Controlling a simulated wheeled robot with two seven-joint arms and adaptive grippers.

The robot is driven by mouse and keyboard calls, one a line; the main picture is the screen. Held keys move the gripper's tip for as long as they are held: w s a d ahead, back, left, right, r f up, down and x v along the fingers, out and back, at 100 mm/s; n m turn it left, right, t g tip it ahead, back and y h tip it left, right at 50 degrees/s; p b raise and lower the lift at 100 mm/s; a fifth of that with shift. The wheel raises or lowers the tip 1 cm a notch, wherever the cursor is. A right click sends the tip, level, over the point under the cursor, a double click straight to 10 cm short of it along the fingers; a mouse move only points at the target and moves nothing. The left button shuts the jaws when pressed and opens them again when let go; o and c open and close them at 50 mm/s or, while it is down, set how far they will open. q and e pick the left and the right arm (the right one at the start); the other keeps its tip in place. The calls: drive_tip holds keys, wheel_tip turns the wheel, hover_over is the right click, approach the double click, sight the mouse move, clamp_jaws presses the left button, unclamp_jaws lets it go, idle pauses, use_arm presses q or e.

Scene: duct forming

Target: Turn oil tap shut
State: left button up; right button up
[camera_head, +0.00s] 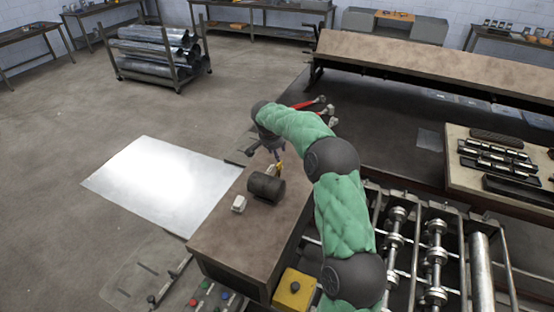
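A dark cylindrical can (265,188) lies on its side on top of the brown machine housing (232,232). A small yellow fitting (279,167) shows at its far end; it may be the oil tap, but its handle position is too small to tell. My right arm, in green sleeves, reaches over from the lower right. My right gripper (264,152) points down just beyond the yellow fitting. Its fingers are dark and small, and I cannot tell whether they touch the fitting or how far apart they are. My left gripper is not in view.
A small white block (239,204) sits beside the can. A shiny metal sheet (165,183) lies to the left. Red-handled levers (308,103) stand beyond my wrist. Rollers (436,255) and a yellow box (294,289) are near the front. Open floor lies at left.

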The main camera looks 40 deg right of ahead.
sight(280, 163)
drive_tip(key=x, duration=0.3)
drive_tip(key=p+x, duration=0.1)
drive_tip(key=x, duration=0.3)
drive_tip(key=shift+w+f+p, duration=0.25)
drive_tip(key=shift+w+p, duration=0.05)
drive_tip(key=shift+d+f, duration=0.25)
drive_tip(key=shift+f, duration=0.35)
drive_tip(key=shift+w+d+f, duration=0.1)
drive_tip(key=shift+w+f, duration=0.05)
drive_tip(key=shift+f, duration=0.15)
clamp_jaws()
